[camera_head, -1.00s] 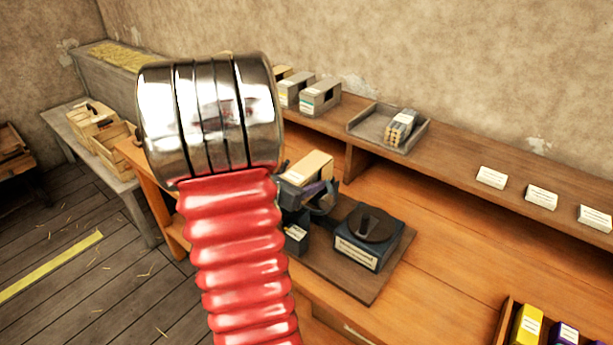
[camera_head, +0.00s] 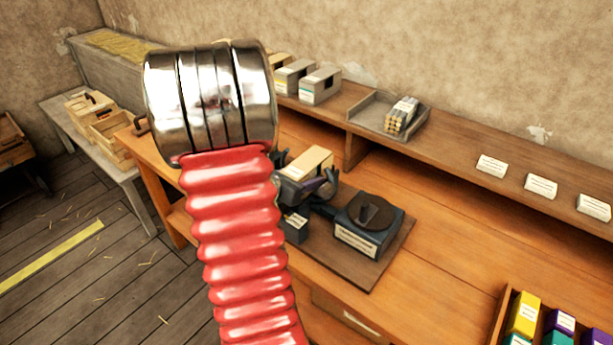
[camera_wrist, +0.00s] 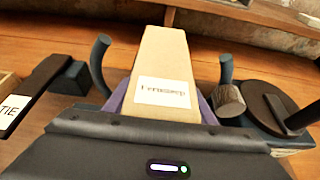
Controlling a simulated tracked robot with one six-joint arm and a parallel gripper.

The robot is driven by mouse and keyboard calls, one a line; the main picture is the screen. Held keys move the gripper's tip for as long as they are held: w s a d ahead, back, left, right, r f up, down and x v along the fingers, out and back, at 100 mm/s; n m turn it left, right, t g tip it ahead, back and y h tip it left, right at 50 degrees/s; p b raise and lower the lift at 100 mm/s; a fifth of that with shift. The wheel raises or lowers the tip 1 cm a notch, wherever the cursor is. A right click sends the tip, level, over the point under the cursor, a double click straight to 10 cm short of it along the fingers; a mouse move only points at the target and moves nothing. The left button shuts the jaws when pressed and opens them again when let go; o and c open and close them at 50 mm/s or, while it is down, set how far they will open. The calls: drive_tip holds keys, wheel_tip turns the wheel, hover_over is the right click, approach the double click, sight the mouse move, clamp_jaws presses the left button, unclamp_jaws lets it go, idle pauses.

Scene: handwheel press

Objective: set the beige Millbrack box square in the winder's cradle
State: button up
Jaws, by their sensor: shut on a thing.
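The beige box (camera_wrist: 163,62) stretches away from my gripper (camera_wrist: 160,103) in the wrist view, with a white label on it too blurred to read. My gripper is shut on it, purple pads at its sides. Two dark curved horns of the winder's cradle (camera_wrist: 226,72) rise left and right of the box. In the head view the box (camera_head: 309,160) is above the left part of the winder (camera_head: 368,228), with one horn just right of it. The box's underside is hidden, so I cannot tell whether it touches the cradle. The winder has a dark round disc with a knob.
A shelf (camera_head: 450,147) behind carries grey boxes (camera_head: 318,86), a tray (camera_head: 372,122) with a bundle, and several white cards. A crate (camera_head: 502,312) of coloured boxes stands at lower right. The bench (camera_head: 440,235) between is clear. My red arm hides the bench's left part.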

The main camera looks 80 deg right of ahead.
idle(0.3)
drive_tip(key=o, duration=1.2)
drive_tip(key=shift+f, duration=0.1)
drive_tip(key=shift+w+a, duration=0.1)
drive_tip(key=shift+a, duration=0.05)
drive_tip(key=v, duration=1.3)
drive_tip(key=shift+w+a+r, duration=0.1)
drive_tip(key=shift+a+r, duration=0.1)
drive_tip(key=shift+a, duration=0.05)
drive_tip(key=shift+r, duration=0.1)
drive_tip(key=shift+r, duration=2)
